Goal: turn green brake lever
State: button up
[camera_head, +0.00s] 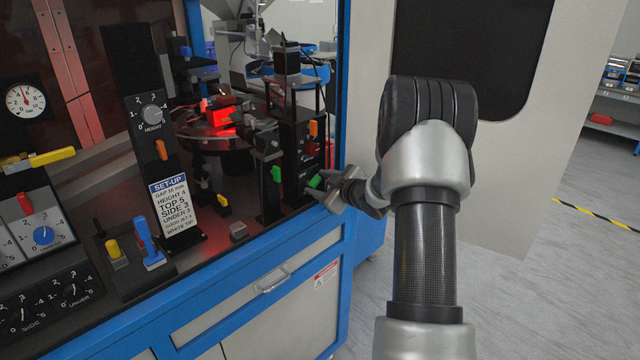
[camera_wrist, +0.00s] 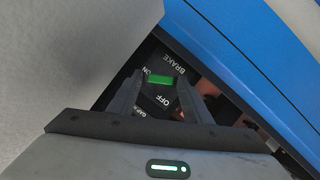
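The green brake lever (camera_wrist: 160,81) shows in the wrist view on a black panel, beside the labels BRAKE, ON and OFF. My gripper (camera_wrist: 159,84) is open, with one finger to each side of the lever and a small gap visible on both sides. The lever looks not gripped. In the head view the green brake lever (camera_head: 314,181) sits low on the black post at the machine's right end. My gripper (camera_head: 322,190) is right at it, reaching in from the right. My wrist hides part of that area.
Another green handle (camera_head: 277,174) stands just left, with an orange handle (camera_head: 313,129) above the brake lever. A blue frame post (camera_head: 345,80) and a grey door (camera_head: 500,150) stand close to my arm.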

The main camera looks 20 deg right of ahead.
jog(key=shift+o, duration=0.2)
jog(key=shift+s, duration=0.1)
jog(key=v, duration=1.7)
jog(key=shift+s+p, duration=0.15)
jog(key=shift+p, duration=0.15)
